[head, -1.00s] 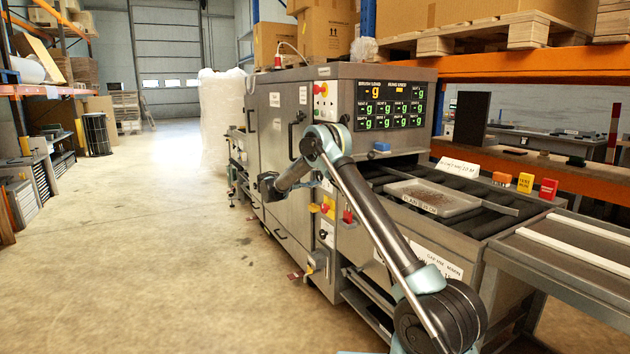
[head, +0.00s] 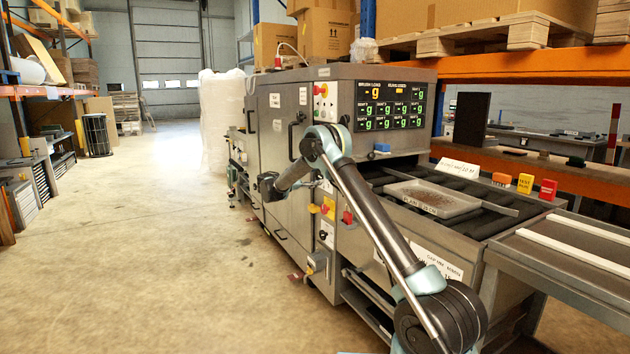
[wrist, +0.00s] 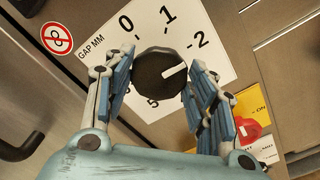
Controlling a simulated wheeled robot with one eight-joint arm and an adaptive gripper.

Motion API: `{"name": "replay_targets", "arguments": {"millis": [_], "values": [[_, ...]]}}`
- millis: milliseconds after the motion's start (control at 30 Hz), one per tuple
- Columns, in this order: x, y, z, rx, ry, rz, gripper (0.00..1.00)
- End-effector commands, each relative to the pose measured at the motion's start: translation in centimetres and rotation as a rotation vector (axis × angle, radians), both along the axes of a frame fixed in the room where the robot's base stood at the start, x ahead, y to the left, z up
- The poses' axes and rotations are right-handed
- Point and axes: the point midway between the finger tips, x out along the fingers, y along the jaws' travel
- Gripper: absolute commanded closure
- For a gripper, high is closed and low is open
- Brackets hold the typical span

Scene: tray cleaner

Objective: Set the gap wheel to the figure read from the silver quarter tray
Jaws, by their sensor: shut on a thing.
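The gap wheel (wrist: 150,76) is a black knob on a white dial plate (wrist: 203,18) marked GAP MM. Its white pointer points right and slightly up, a little past the 2 mark. In the head view the wheel is hidden behind my arm. A silver-grey tray (head: 474,207) with brown residue sits on the black infeed rollers; its front label is too small to read surely.
Below right of the dial is a red switch (wrist: 246,131) on a yellow plate. The machine's display panel (head: 391,103) shows green and orange readouts. Red, yellow and orange blocks (head: 525,184) stand beside the infeed. The floor (head: 150,250) on the left is clear.

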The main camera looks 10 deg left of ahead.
Motion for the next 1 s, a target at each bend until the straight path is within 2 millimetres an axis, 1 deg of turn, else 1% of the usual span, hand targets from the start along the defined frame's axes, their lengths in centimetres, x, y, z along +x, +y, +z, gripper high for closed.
{"name": "replay_targets", "arguments": {"millis": [200,667,700,767,800,1000], "values": [[0.10,-0.04,-0.20,-0.026,0.045,0.001,0.73],[0.06,-0.05,-0.25,-0.032,0.055,0.000,0.72],[0.06,-0.05,-0.25,-0.032,0.055,0.000,0.44],[0.06,-0.05,-0.23,-0.032,0.054,-0.001,0.31],[0.05,-0.05,-0.20,-0.032,0.054,-0.001,0.28],[0.02,-0.04,-0.10,-0.034,0.053,-0.001,0.28]]}}
